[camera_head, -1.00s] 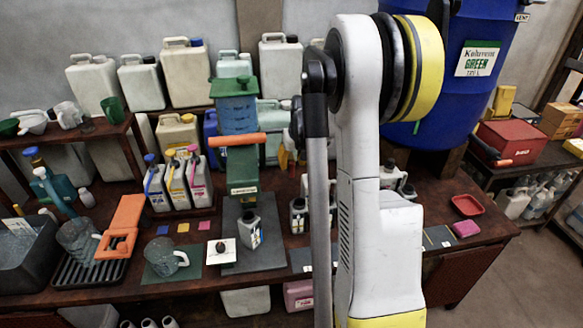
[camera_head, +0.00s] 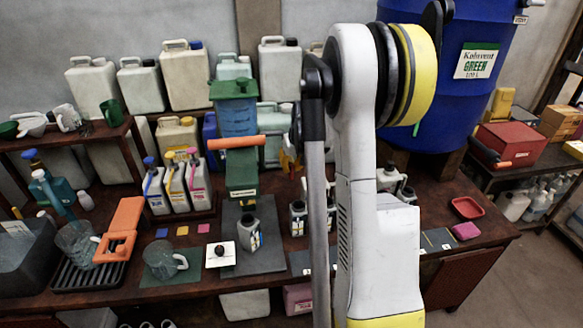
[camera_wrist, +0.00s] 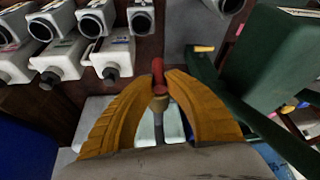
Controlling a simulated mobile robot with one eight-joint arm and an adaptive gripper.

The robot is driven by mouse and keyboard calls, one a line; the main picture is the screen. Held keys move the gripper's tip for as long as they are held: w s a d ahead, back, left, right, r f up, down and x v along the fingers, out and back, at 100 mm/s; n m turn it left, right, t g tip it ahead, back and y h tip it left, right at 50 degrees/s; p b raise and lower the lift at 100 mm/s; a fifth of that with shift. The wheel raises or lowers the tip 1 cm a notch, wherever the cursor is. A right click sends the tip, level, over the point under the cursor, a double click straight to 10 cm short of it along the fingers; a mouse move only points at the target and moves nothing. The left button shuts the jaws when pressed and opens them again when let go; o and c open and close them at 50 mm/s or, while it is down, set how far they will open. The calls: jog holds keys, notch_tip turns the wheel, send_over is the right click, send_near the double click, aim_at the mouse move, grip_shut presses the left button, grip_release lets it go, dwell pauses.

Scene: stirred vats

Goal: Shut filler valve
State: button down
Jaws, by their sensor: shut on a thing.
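The filler (camera_head: 241,172) stands on the bench in the head view, with a green column, a blue vessel and a green lid. An orange bar handle (camera_head: 236,142) crosses its front. In the wrist view, a red valve handle (camera_wrist: 157,70) with a brass-coloured part (camera_wrist: 159,102) lies between the fingers of my gripper (camera_wrist: 161,76). The fingertips are closed in on the red handle. In the head view, my gripper (camera_head: 290,162) is beside the filler, to its right, mostly hidden by my arm. I cannot tell how far the valve is turned.
A grey bottle (camera_head: 249,235) stands at the filler's foot. Small coloured-cap jugs (camera_head: 178,187) stand to its left, and large jugs line the wall. A blue drum (camera_head: 450,100) is at the back right. In the wrist view, a dark green block (camera_wrist: 275,58) lies close on the right.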

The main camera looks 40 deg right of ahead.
jog(key=m+t+y+b, duration=0.1)
jog(key=t+y+b, duration=0.2)
jog(key=y+b, duration=0.1)
jog(key=d+f+m+t+y+b, duration=0.1)
jog(key=m+t+y+b, duration=0.1)
jog(key=t+y+b, duration=0.2)
jog(key=s+f+m+t+y+b, duration=0.1)
jog(key=t+y+b, duration=0.3)
jog(key=b, duration=0.3)
jog(key=shift+s+d+f, duration=0.1)
jog(key=shift+d+f, duration=0.05)
jog(key=shift+d, duration=0.25)
jog(key=shift+m, duration=0.3)
jog(key=c, duration=1.4)
grip_release()
